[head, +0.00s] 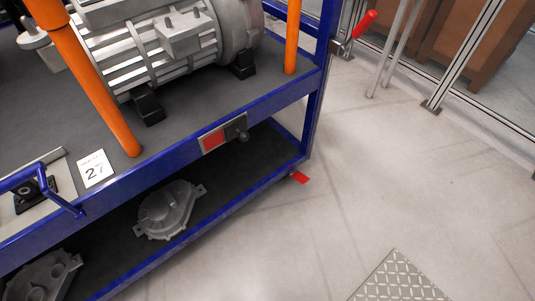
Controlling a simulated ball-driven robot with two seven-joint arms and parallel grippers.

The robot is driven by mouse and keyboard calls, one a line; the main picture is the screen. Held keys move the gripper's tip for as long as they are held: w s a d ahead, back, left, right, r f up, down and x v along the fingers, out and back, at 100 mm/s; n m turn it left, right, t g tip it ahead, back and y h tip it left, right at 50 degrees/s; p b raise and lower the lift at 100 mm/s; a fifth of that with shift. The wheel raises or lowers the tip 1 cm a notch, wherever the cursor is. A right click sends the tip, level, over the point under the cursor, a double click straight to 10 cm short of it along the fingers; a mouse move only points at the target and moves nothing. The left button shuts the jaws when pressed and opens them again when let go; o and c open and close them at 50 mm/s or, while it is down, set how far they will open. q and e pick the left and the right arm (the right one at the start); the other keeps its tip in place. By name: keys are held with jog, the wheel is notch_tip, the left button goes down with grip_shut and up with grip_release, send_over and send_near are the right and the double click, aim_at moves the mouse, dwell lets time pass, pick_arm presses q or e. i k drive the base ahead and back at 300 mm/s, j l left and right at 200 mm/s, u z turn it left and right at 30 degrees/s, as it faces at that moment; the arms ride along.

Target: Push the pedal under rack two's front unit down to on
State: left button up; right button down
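A blue rack (296,92) with a dark top shelf carries a grey ribbed motor unit (165,45) on black feet. On the rack's front rail, below the motor, is a small grey plate with a red face (214,138) and a dark round-ended lever (238,130) at its right end. This may be the pedal; I cannot tell for certain. No rack number or on mark is readable. Neither of my grippers is in view.
Orange posts (105,100) stand on the rack. A card marked 27 (95,169) lies at left. Grey castings (168,209) sit on the lower shelf. A red-handled clamp (365,22) is at the far corner. Floor (400,190) at right is open, with a tread plate (400,280) in front.

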aim_at(299, 176)
jog(key=i+l+u, duration=0.55)
jog(key=l+u, duration=0.3)
jog(key=l, duration=0.15)
jog(key=i+l+u, duration=0.15)
jog(key=l+u, duration=0.15)
jog(key=l, duration=0.15)
